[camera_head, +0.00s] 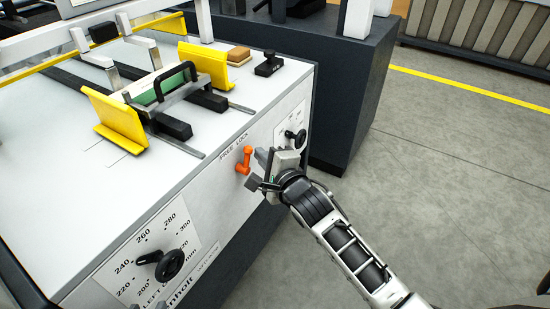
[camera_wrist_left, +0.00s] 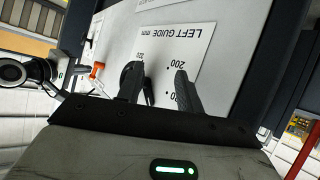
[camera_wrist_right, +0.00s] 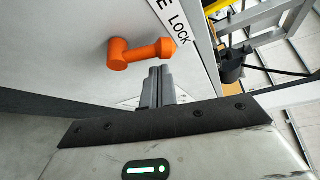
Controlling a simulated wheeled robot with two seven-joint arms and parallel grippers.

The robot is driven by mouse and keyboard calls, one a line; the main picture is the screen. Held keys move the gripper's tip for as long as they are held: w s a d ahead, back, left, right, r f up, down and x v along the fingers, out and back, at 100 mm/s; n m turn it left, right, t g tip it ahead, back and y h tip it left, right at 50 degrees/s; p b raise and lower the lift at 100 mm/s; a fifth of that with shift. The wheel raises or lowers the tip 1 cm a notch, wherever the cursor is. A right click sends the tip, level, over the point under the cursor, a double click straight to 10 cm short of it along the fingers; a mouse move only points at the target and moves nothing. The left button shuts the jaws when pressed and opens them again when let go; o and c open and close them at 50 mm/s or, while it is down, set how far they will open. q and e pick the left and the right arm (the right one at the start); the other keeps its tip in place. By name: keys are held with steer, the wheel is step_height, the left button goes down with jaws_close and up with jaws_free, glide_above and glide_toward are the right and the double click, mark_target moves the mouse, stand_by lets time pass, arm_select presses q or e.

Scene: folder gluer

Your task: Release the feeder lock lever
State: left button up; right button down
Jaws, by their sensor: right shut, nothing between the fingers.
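The orange feeder lock lever (camera_head: 245,161) sticks out of the white machine's side panel, just under the "FREE LOCK" lettering. It also shows in the right wrist view (camera_wrist_right: 141,53), and small in the left wrist view (camera_wrist_left: 97,71). My right gripper (camera_head: 257,175) is shut and empty. Its fingertips (camera_wrist_right: 159,72) are close beside the lever's free end; I cannot tell if they touch. My left gripper (camera_wrist_left: 158,85) has its fingers apart in front of the left guide dial, with nothing seen held. I do not make it out in the head view.
The left guide knob (camera_head: 170,264) is on the same panel, toward the near left. Another black knob (camera_head: 296,138) sits beyond the lever. Yellow guides (camera_head: 118,119) and a black-handled block (camera_head: 166,88) are on the machine top. The floor (camera_head: 455,175) at right is clear.

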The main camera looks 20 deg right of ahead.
arm_select(q)
steer(key=shift+f, duration=0.1)
arm_select(e)
steer(key=shift+s+a+r, duration=0.1)
steer(key=shift+s+a, duration=0.15)
steer(key=shift+a, duration=0.2)
